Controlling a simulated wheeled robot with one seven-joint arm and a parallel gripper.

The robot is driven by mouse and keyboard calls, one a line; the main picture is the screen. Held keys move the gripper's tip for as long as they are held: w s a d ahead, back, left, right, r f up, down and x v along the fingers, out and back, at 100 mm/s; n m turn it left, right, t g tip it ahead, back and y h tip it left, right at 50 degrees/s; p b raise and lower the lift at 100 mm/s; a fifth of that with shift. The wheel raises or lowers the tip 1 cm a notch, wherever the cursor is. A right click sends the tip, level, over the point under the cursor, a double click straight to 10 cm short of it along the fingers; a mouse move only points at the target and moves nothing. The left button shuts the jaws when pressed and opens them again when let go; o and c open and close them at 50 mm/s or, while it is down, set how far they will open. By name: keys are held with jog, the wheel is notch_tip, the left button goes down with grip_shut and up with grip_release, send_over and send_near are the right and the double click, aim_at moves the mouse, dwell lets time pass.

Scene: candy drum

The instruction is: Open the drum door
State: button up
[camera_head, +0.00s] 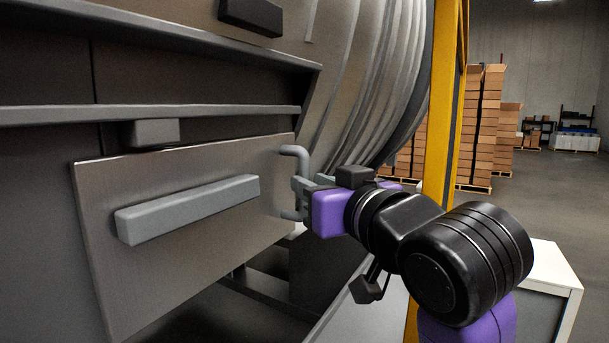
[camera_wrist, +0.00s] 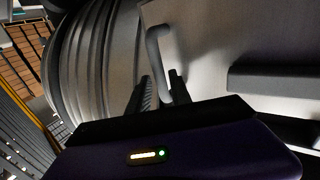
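The drum door (camera_head: 190,230) is a flat grey metal panel low on the drum's left side in the head view, with a long raised grey bar (camera_head: 188,208) across it. A bent grey handle (camera_head: 294,152) stands at its right edge; the handle (camera_wrist: 158,45) also shows in the wrist view. My gripper (camera_head: 303,187) is at the handle, coming from the right. In the wrist view, my gripper's two dark fingers (camera_wrist: 163,88) lie on either side of the handle, which nearly fills the narrow gap between them. The door panel (camera_wrist: 225,40) shows beyond the fingers.
The large ribbed drum (camera_head: 350,80) rises above and behind the door. A yellow post (camera_head: 441,110) stands right of the drum, close behind my arm. A white-topped table (camera_head: 553,270) is at lower right. Stacked cardboard boxes (camera_head: 482,125) stand farther back, with open floor to their right.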

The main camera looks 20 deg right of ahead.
jog(key=shift+w+a+p, duration=0.1)
jog(key=shift+w+p, duration=0.2)
jog(key=shift+w, duration=1.3)
grip_shut()
